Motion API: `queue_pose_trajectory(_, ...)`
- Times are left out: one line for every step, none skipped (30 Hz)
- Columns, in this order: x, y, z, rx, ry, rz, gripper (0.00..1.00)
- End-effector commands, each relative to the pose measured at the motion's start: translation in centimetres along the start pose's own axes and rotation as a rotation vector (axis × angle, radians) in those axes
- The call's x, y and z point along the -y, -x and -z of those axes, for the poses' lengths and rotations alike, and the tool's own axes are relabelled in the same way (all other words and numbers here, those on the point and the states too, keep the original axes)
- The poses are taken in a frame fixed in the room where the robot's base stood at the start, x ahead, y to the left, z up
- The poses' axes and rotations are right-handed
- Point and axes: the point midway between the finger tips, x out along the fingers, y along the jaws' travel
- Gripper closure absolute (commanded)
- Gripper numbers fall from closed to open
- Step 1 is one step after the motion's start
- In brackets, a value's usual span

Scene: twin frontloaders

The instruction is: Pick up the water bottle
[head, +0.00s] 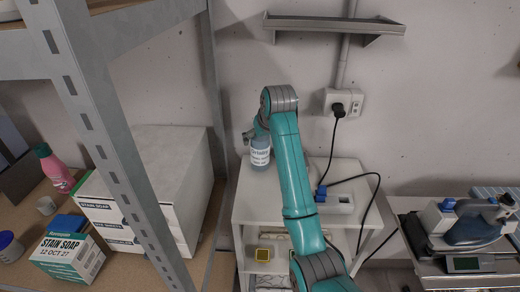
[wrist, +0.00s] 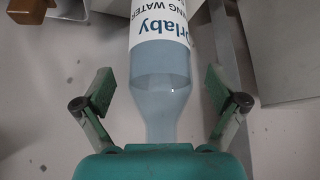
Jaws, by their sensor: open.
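The water bottle (head: 260,154) is a blue-grey bottle with a white label, standing upright on the left part of the white shelf unit's top. In the wrist view the bottle (wrist: 160,67) has its neck towards my gripper and its label, partly reading "WATER", further off. My gripper (wrist: 160,88) is open, with one finger on each side of the bottle's shoulder and neck; gaps show on both sides. In the head view my arm partly hides the gripper and the bottle's top.
The white shelf unit (head: 245,215) also holds a small white device (head: 338,203) with a blue plug and black cable to the right. A metal rack post (head: 213,95) and a big white box (head: 180,150) stand close on the left. A wall shelf (head: 335,24) hangs above.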

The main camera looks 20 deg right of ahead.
Motion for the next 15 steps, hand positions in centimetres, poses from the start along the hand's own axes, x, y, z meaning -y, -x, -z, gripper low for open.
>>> queue_pose_trajectory(0.0,-0.8,0.0,0.001,0.0,0.0,0.04)
queue_pose_trajectory(0.0,-1.1,0.0,0.002,0.0,0.0,0.04)
queue_pose_trajectory(0.0,-1.5,0.0,0.001,0.0,0.0,0.04)
queue_pose_trajectory(0.0,-1.7,0.0,0.0,0.0,0.0,0.04)
queue_pose_trajectory(0.0,-1.9,0.0,0.0,0.0,0.0,0.04)
queue_pose_trajectory(0.0,-2.1,0.0,0.0,0.0,0.0,0.04)
queue_pose_trajectory(0.0,-2.2,0.0,0.0,0.0,0.0,0.04)
queue_pose_trajectory(0.0,-2.3,0.0,0.0,0.0,0.0,0.04)
queue_pose_trajectory(0.0,-2.3,0.0,-0.001,0.0,0.0,0.04)
queue_pose_trajectory(0.0,-2.3,0.0,-0.001,0.0,0.0,0.04)
queue_pose_trajectory(0.0,-2.3,0.0,-0.001,0.0,0.0,0.04)
queue_pose_trajectory(0.0,-2.3,0.0,-0.001,0.0,0.0,0.04)
queue_pose_trajectory(0.0,-2.3,0.0,-0.001,0.0,0.0,0.04)
queue_pose_trajectory(0.0,-2.3,0.0,-0.001,0.0,0.0,0.07)
queue_pose_trajectory(0.0,-2.3,0.0,-0.001,0.0,0.0,0.17)
